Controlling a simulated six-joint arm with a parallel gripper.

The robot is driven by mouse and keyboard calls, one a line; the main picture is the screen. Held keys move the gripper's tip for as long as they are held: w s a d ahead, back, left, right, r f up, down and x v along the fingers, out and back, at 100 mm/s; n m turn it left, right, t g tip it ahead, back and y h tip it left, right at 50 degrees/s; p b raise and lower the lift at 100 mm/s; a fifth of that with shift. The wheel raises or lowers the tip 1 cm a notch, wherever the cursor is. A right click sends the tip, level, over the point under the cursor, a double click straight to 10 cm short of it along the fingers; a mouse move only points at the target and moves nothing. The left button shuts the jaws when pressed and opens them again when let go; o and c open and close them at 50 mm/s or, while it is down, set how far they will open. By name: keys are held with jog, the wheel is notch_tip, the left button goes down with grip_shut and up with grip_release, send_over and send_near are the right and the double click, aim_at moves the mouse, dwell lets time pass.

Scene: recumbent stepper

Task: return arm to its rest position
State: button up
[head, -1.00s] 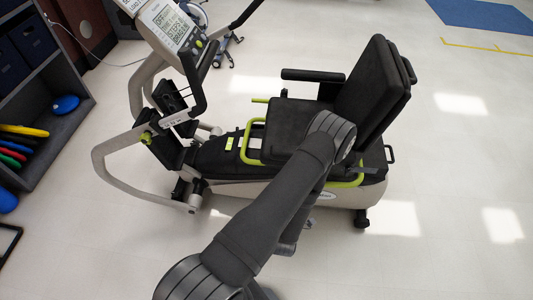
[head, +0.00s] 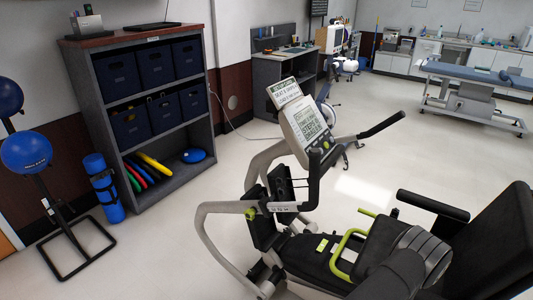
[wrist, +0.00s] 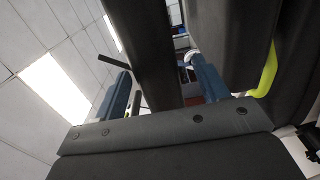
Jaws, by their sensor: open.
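My gripper (wrist: 160,75) shows in the wrist view as two blue fingers spread apart beyond the dark bolted wrist plate, with nothing seen held. A dark bar of the stepper stands in line with the gap between them; I cannot tell whether it touches either finger. In the head view my dark grey arm comes in at the bottom right, its joint in front of the stepper's seat area. My gripper is hidden in that view. The recumbent stepper (head: 321,188) stands on the floor, with its display console (head: 306,130) and black seat back (head: 490,245).
A lime-green lever (wrist: 267,72) is close on the right in the wrist view. In the head view, a shelf unit (head: 140,100), a blue roller (head: 104,188) and a ball stand (head: 62,230) are left. A treatment table (head: 470,78) is far right. Open floor lies between.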

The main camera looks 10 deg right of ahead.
jog(key=shift+x, duration=2.55)
jog(key=v, duration=1.8)
jog(key=x, duration=1.7)
jog(key=shift+w+d, duration=0.1)
jog(key=shift+w, duration=0.05)
jog(key=shift+w+d+r, duration=0.2)
jog(key=shift+d+r, duration=0.1)
jog(key=shift+r, duration=0.25)
jog(key=shift+r+m, duration=0.2)
jog(key=shift+m, duration=0.2)
jog(key=shift+o, duration=0.2)
